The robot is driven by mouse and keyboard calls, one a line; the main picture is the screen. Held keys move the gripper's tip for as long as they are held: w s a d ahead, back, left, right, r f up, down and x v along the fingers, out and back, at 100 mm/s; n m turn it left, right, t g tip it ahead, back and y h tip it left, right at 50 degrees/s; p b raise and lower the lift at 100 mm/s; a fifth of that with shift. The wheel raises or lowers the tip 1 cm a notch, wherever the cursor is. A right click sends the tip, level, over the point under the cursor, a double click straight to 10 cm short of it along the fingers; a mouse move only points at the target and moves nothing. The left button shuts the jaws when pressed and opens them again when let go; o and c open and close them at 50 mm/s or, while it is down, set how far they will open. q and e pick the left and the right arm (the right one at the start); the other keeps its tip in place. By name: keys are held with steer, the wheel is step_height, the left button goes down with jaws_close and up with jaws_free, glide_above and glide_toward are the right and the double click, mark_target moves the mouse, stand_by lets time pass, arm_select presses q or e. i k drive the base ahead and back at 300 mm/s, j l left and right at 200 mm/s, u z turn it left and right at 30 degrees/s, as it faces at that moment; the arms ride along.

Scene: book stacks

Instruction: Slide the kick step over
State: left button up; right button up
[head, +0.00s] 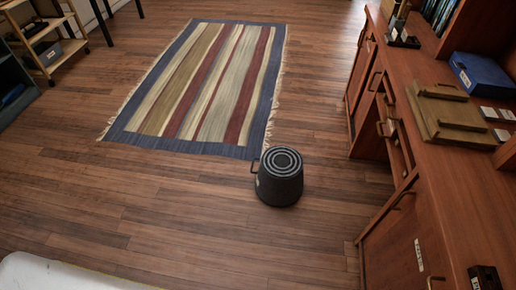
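The kick step (279,180) is a dark, round, tapered stool with pale rings on its top. It stands upright on the wooden floor, just off the near right corner of the striped rug, and a small handle sticks out on its left side. Neither of my grippers shows in the head view.
The striped rug (205,85) with fringed ends lies beyond the step. A reddish wooden desk (455,185) with drawers runs along the right, bearing a blue box (482,75). A wooden cart (50,58) stands far left. The floor (150,210) left of the step is clear.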

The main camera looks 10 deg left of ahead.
mark_target(279, 183)
steer(key=z, duration=2.9)
steer(key=k+j, duration=0.2)
steer(key=j, duration=0.4)
steer(key=k+j, duration=0.2)
steer(key=j, duration=0.4)
steer(key=k+j, duration=0.2)
steer(key=j, duration=0.35)
steer(key=k+j, duration=0.2)
steer(key=j, duration=0.4)
steer(key=k+j, duration=0.2)
steer(key=j, duration=0.4)
steer(key=k+j, duration=0.2)
steer(key=j, duration=0.4)
steer(key=k+j, duration=0.2)
steer(key=j, duration=0.35)
steer(key=k+j, duration=0.2)
steer(key=j, duration=0.4)
